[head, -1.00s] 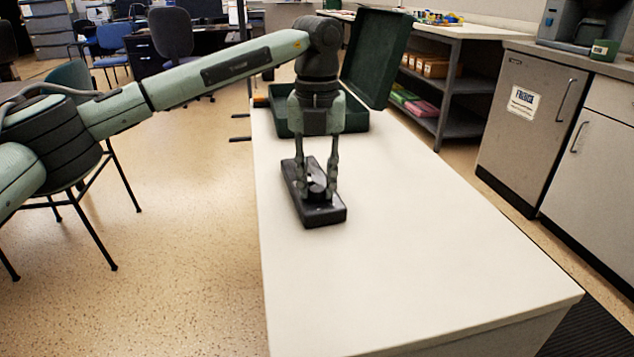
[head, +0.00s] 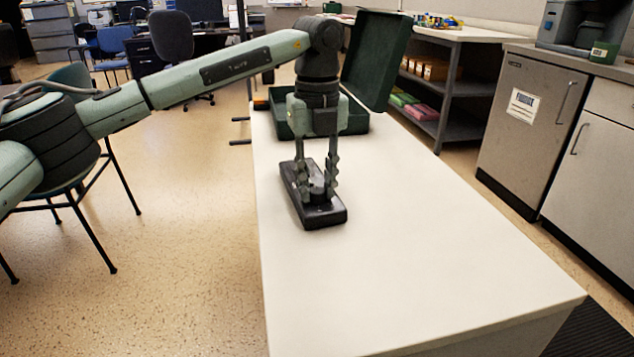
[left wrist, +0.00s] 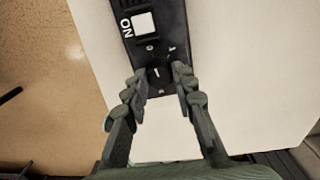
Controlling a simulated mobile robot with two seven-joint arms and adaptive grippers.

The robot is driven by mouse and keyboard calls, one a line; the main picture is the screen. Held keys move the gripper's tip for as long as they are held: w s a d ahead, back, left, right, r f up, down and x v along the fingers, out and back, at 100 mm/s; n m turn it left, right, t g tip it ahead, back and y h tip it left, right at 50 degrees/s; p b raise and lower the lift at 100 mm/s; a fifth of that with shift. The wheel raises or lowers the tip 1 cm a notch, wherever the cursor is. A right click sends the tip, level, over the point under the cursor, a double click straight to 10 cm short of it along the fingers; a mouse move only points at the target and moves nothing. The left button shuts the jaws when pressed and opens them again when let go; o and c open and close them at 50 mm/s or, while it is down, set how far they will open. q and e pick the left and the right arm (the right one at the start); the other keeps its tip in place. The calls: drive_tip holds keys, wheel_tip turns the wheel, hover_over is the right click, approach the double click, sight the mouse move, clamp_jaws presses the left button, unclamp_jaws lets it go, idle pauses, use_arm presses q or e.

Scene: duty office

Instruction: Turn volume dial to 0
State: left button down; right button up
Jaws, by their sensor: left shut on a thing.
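A black control box (head: 325,216) lies on the white counter. In the left wrist view the box (left wrist: 171,22) shows a white square switch (left wrist: 144,23) beside the letters "ON". A dark round dial (left wrist: 158,76) with a light pointer line sits nearer to me on the box. My left gripper (head: 317,195) points straight down over the box. In the left wrist view its fingers (left wrist: 157,79) are shut on the dial, one on each side. The dial's scale marks are too small to read. My right gripper is not in view.
An open green case (head: 357,122) stands behind my left gripper, its lid raised. The white counter (head: 420,270) is clear in front and to the right of the box. A chair (head: 75,180) stands left of the counter.

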sight(317, 189)
use_arm(q)
drive_tip(key=c, duration=1.5)
unclamp_jaws()
wheel_tip(317, 189, up, 12)
